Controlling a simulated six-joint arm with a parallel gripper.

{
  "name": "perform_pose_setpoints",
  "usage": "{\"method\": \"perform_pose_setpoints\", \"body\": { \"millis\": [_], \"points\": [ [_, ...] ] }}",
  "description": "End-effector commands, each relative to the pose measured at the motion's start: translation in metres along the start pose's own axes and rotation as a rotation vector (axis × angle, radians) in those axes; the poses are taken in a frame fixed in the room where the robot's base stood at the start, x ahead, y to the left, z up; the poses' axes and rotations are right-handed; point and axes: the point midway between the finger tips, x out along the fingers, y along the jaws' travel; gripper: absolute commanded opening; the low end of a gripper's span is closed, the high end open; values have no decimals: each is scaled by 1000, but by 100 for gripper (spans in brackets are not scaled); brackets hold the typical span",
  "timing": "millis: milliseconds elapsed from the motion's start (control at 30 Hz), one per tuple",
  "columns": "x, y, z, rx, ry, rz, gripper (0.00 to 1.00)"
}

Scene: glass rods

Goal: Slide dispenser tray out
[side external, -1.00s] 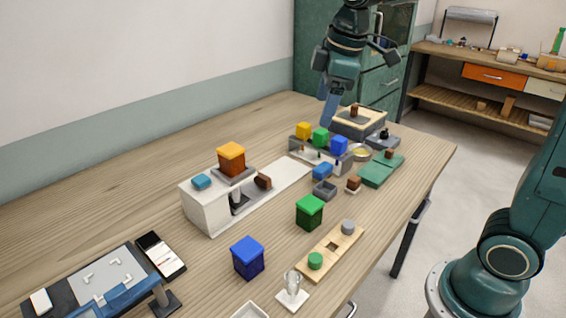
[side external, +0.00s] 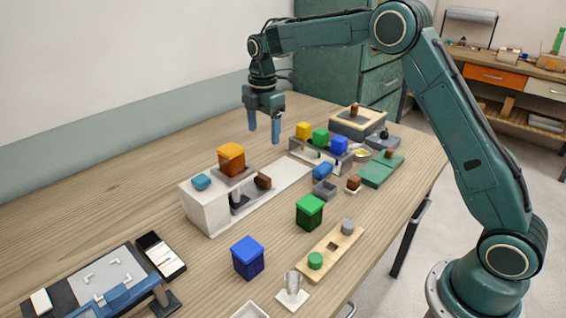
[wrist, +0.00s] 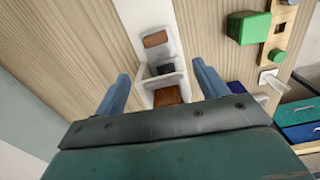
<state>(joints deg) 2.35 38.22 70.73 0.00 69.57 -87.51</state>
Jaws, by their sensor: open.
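The dispenser is a white box (side external: 203,209) at the middle left of the table, with an orange-brown hopper block (side external: 231,159) on top. A dark brown block like a handle (side external: 263,180) sits at its right side, over a pale strip (side external: 288,176) running toward the back. The wrist view shows the brown block (wrist: 155,39) ahead, the white body (wrist: 147,83) and the hopper (wrist: 167,96) partly hidden by my gripper. My gripper (side external: 264,135) is open and empty, pointing down in the air above the table behind the dispenser. Its fingers (wrist: 160,72) are spread wide in the wrist view.
A grey rack (side external: 318,153) with yellow, green and blue blocks stands right of my gripper. A blue box (side external: 248,257), a green box (side external: 310,211) and a wooden peg board (side external: 333,248) stand in front. The wood behind the dispenser is bare.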

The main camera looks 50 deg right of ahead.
Motion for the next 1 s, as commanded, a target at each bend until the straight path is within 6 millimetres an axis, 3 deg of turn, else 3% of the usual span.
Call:
{"method": "perform_pose_setpoints", "body": {
  "millis": [200,667,1000],
  "points": [
    [22,13,1,-76,0,-24,73],
    [33,14,1,-85,0,-28,73],
    [73,13,1,-85,0,-29,73]
  ]
}}
